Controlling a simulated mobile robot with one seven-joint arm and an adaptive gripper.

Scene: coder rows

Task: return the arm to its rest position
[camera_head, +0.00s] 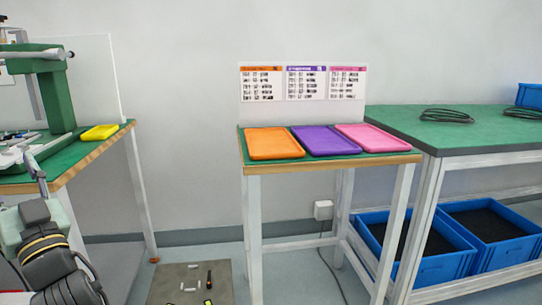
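My arm (45,245) is folded at the lower left edge of the head view, in front of the left bench. It shows dark rounded parts with yellow bands and a pale grey part. A narrow dark piece rises from it towards the bench top. I cannot make out clearly which part is my gripper's fingers, or whether they are open or shut. No object is clearly seen held.
Orange (274,143), purple (324,140) and pink (375,138) trays lie on the middle table. A mat (190,284) with small items lies on the floor. Blue crates (405,278) stand right.

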